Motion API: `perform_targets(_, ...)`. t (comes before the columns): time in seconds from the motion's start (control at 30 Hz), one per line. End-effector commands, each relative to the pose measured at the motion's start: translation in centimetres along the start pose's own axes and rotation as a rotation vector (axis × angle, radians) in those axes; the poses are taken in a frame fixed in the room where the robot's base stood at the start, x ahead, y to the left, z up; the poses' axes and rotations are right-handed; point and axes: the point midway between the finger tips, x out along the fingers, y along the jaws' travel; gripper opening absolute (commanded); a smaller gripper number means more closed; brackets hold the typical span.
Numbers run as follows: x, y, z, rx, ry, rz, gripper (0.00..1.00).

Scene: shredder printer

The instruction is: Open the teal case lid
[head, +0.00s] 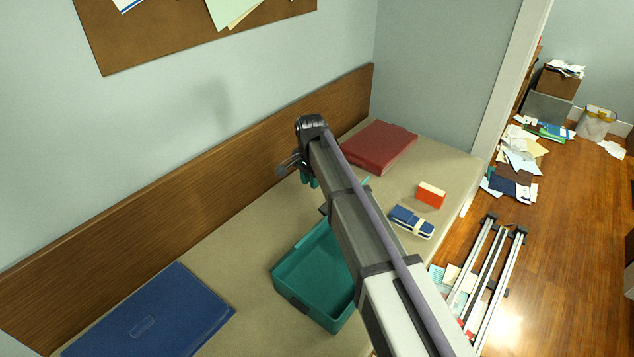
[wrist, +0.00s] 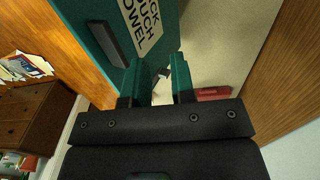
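The teal case (head: 318,314) sits on the beige bench top in the head view, its hollow inside showing; my arm covers its right side. The teal lid (wrist: 98,38) fills the upper left of the wrist view, with a dark grey strip and a white label reading partly "TOWEL". In the head view the lid is mostly hidden behind my arm. My gripper (head: 306,176) is up beyond the case, near the wood backboard. In the wrist view its two teal fingers (wrist: 160,76) stand apart, beside the lid's edge. Whether they touch the lid I cannot tell.
A red binder (head: 380,147) lies beyond my gripper. An orange-and-white box (head: 431,195) and a blue-and-cream block (head: 411,221) lie right of my arm. A blue folder (head: 150,318) lies at the left front. The bench between folder and case is clear.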

Motion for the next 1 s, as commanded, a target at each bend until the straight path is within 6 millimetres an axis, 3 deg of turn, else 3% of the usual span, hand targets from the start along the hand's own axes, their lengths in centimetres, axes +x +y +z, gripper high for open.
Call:
perform_targets(0.2, -1.3, -1.6, -0.1, -0.001, 0.0, 0.0, 0.23)
perform_targets(0.67, -1.4, -1.6, 0.0, 0.0, 0.0, 0.0, 0.23)
perform_targets(0.83, -3.7, -1.6, 0.0, 0.0, 0.0, 0.0, 0.23)
perform_targets(1.0, -8.0, -1.6, 0.0, 0.0, 0.0, 0.0, 0.23)
